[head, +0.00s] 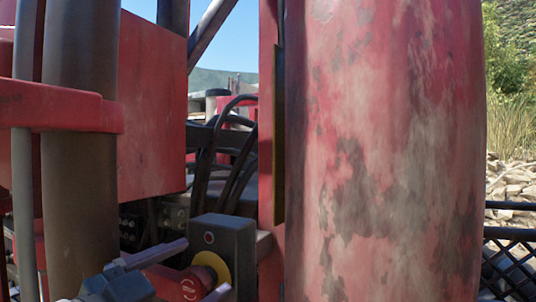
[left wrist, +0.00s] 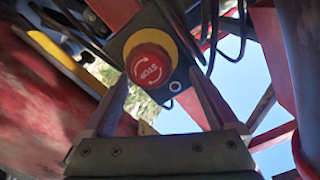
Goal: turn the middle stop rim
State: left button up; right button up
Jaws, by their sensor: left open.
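The red stop button (head: 180,284) sits on a yellow disc (head: 216,264) on the front of a dark grey box (head: 236,238). In the left wrist view the button (left wrist: 148,66) shows its white STOP lettering and arrows, with the yellow disc (left wrist: 157,40) behind it. My right gripper is not in view.
A large worn red cylinder (head: 385,150) stands right of the box, close to it. A brown vertical pipe (head: 80,170) stands at the left. Black hoses (head: 228,150) hang behind the box. A mesh fence (head: 510,265) is at the far right.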

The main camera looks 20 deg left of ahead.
pick_arm(q)
notch_tip(320, 180, up, 18)
jog(key=b, duration=0.1)
dwell(0.5)
